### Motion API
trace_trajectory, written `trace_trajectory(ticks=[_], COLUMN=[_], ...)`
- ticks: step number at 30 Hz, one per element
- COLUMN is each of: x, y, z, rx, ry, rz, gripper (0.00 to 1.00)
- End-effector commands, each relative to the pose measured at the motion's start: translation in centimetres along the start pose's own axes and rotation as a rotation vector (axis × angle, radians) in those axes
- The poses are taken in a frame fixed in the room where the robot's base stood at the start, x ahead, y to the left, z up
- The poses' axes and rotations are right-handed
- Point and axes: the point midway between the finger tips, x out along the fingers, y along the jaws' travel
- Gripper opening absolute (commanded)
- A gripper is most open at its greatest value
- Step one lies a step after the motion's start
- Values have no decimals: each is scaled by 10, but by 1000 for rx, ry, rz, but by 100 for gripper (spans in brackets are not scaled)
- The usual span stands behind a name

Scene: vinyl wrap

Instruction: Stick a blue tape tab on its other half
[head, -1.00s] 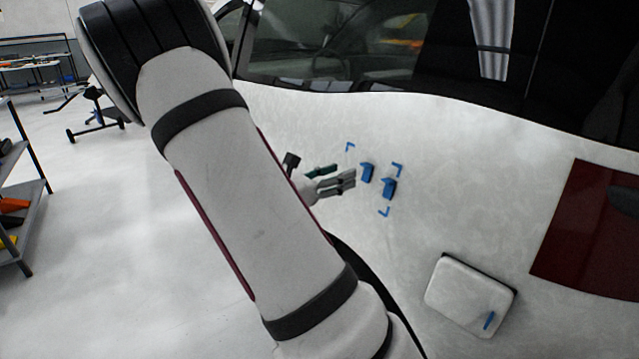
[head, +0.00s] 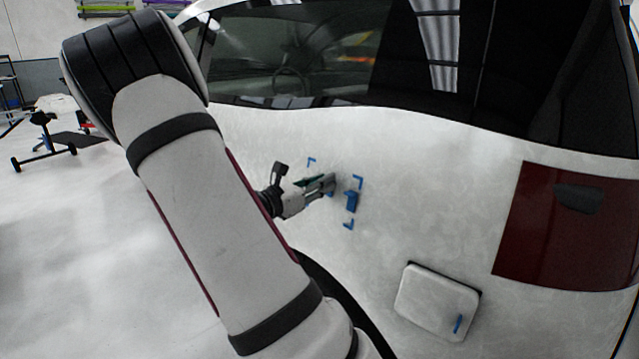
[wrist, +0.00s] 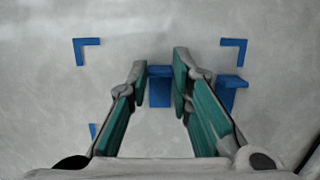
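My gripper (head: 328,184) is at the white car side. In the wrist view my gripper (wrist: 160,76) has its two green-padded fingers apart, one on each side of a blue tab (wrist: 160,90). The gaps to the tab's sides are small; I cannot tell whether the fingers touch it. In the head view my gripper mostly hides this tab. A second blue tab (wrist: 228,92) sits just right of the right finger, partly covered by it; it also shows in the head view (head: 351,201).
Blue corner marks surround the tabs, at upper left (wrist: 86,51), upper right (wrist: 235,51) and lower left, partly hidden. The fuel flap (head: 430,297) with a blue strip (head: 458,323) and a dark red panel (head: 530,225) lie to the right. A window is above.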

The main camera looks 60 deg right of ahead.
Motion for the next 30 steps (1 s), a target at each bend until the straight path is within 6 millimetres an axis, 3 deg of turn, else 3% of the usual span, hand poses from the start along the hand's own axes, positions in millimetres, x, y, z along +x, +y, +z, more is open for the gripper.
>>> trace_trajectory(ticks=[5, 6, 8, 9, 30], x=[0, 0, 0, 0, -7], y=[0, 0, 0, 0, 0], z=[0, 0, 0, 0, 2], rx=[0, 0, 0, 0, 0], ry=[0, 0, 0, 0, 1], rz=[0, 0, 0, 0, 1], gripper=[0, 15, 1, 0, 0])
